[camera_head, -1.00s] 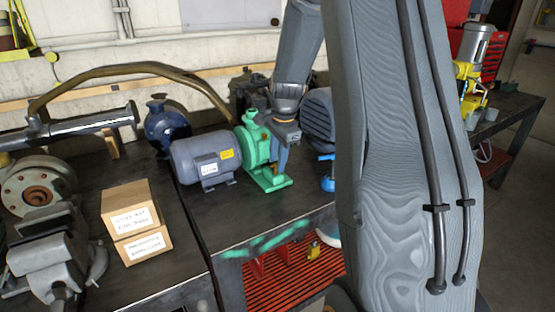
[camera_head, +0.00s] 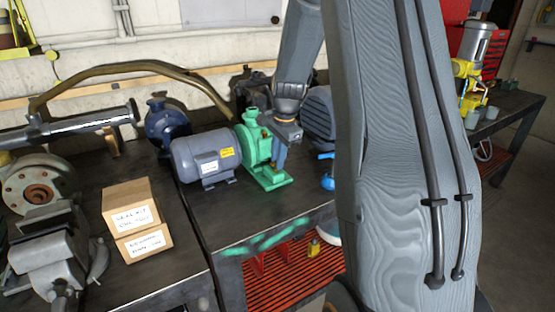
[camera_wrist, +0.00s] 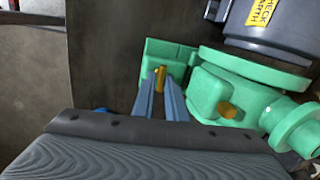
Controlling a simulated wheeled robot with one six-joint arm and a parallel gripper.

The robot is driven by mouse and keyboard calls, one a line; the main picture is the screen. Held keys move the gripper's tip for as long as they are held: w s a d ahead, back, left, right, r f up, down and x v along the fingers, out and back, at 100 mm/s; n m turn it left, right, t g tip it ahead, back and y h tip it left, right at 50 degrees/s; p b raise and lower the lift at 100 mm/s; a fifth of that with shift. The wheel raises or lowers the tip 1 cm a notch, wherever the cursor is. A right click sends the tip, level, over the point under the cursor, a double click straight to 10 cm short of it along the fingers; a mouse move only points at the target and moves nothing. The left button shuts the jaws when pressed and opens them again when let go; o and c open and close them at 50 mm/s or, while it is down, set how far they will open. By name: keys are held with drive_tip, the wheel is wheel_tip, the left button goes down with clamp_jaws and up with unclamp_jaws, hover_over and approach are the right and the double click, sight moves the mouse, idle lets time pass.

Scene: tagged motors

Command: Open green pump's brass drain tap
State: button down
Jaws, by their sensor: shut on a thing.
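The green pump (camera_head: 257,147) stands on the dark workbench, joined to a grey motor (camera_head: 203,158). In the wrist view the green pump (camera_wrist: 258,97) fills the right side. A small upright brass piece, the tap (camera_wrist: 160,77), shows low beside the pump body. My gripper (camera_wrist: 161,82) has its two blue-grey fingers shut on this brass tap, at the fingertips. In the head view my gripper (camera_head: 279,165) points down in front of the pump, and the tap is mostly hidden there. A second brass piece (camera_wrist: 228,110) sticks out of the pump's side, apart from the fingers.
A blue pump (camera_head: 166,127) and two stacked cardboard boxes (camera_head: 136,216) stand to the left. A larger grey-blue motor (camera_head: 319,118) and a blue item (camera_head: 328,180) lie close to the right of my gripper. The bench front is clear.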

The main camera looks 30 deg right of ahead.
drive_tip(key=n, duration=0.4)
drive_tip(key=shift+w+d+y, duration=0.1)
drive_tip(key=shift+w+y, duration=0.1)
drive_tip(key=shift+y, duration=0.2)
drive_tip(key=n, duration=0.4)
drive_tip(key=shift+w+r+n+g+y, duration=0.1)
drive_tip(key=shift+w+n+g+y, duration=0.05)
drive_tip(key=shift+n+g+y, duration=0.2)
drive_tip(key=n, duration=0.2)
drive_tip(key=n+g, duration=0.1)
drive_tip(key=n, duration=0.2)
drive_tip(key=shift+w+y, duration=0.15)
drive_tip(key=shift+y, duration=0.1)
drive_tip(key=shift+n+g, duration=0.25)
drive_tip(key=shift+n, duration=1.5)
drive_tip(key=c, duration=1.8)
unclamp_jaws()
drive_tip(key=shift+a, duration=0.25)
drive_tip(key=shift+d, duration=0.1)
